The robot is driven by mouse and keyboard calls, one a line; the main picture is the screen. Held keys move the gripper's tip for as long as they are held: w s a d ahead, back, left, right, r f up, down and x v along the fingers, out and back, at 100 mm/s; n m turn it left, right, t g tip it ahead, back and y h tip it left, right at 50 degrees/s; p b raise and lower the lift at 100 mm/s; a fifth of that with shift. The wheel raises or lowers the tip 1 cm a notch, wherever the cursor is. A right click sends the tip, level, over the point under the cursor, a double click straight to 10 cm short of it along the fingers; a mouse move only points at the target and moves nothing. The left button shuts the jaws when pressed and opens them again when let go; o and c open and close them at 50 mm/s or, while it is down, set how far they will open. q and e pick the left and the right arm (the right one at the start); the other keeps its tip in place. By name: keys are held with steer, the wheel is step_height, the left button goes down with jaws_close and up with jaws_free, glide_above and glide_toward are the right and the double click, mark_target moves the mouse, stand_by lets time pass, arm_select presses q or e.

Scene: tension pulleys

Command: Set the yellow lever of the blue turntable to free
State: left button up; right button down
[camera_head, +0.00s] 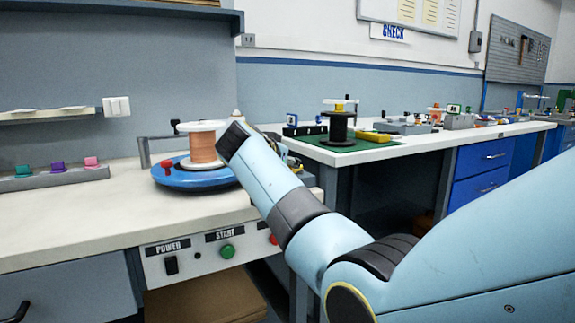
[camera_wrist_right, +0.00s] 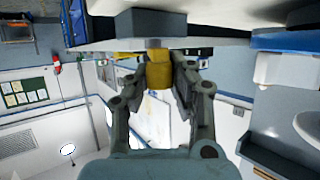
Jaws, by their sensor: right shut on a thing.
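The blue turntable (camera_head: 190,181) sits on the workbench, with a copper-coloured spool (camera_head: 203,147) upright on it and a small red knob (camera_head: 167,164) at its left. My right arm reaches over the turntable's right side, hiding the lever and my gripper in the head view. In the right wrist view my right gripper (camera_wrist_right: 158,82) has its fingers closed around the yellow lever (camera_wrist_right: 158,68), which sticks out from a grey block (camera_wrist_right: 150,22). A blue edge (camera_wrist_right: 285,41) shows at the upper right there, perhaps the turntable. Which setting the lever has cannot be read. My left gripper is out of view.
A panel with a green START button (camera_head: 227,251) is on the bench front. A rack with coloured pieces (camera_head: 57,172) stands at the left. A second table holds a black spool (camera_head: 338,126) on a green mat. The bench's front left is clear.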

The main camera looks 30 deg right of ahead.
steer(key=c, duration=1.1)
jaws_free()
steer(key=shift+a, duration=0.1)
steer(key=v, duration=0.7)
steer(key=shift+s+a, duration=0.15)
